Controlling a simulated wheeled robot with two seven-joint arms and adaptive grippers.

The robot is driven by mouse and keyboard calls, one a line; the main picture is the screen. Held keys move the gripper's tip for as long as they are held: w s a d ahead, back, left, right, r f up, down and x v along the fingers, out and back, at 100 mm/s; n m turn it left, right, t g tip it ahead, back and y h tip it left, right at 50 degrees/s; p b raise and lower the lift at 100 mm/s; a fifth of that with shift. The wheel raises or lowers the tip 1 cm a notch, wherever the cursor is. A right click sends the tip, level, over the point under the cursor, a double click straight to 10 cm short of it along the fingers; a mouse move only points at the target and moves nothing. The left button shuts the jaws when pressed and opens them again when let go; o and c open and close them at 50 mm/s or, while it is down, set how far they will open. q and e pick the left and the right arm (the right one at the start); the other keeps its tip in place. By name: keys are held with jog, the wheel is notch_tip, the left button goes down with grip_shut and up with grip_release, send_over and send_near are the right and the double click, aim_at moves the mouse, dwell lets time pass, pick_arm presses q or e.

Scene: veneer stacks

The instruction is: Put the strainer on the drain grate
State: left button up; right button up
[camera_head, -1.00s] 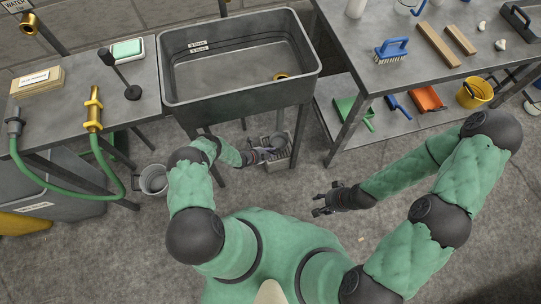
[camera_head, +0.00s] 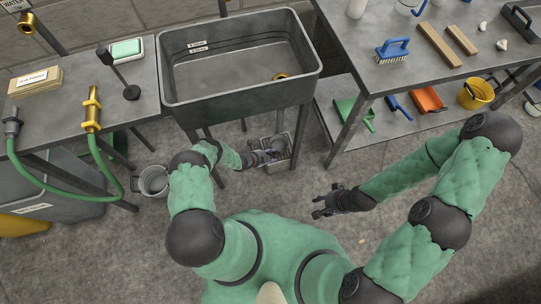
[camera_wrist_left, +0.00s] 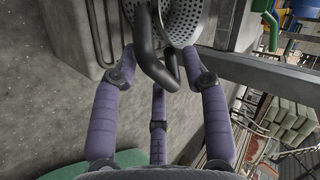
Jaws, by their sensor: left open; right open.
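The strainer shows in the left wrist view as a perforated metal bowl (camera_wrist_left: 183,20) with a dark looped handle (camera_wrist_left: 148,50). The handle lies between the spread fingers of my left gripper (camera_wrist_left: 160,68), which is open. In the head view my left gripper (camera_head: 266,157) is low under the sink, over the left part of the drain grate (camera_head: 285,162). The strainer there is small and partly hidden at the grate's far side; I cannot tell whether it rests fully on it. My right gripper (camera_head: 322,206) is open and empty, above the floor to the right.
The sink (camera_head: 240,88) and its legs stand above and around the grate. A grey bucket (camera_head: 153,181) stands on the floor to the left. A workbench (camera_head: 420,75) with a lower shelf is at the right. The floor between grate and bench is fairly clear.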

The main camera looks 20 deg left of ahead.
pick_arm(q)
jog(key=p+v, duration=0.5)
jog(key=v, duration=0.7)
jog(key=shift+d, duration=0.15)
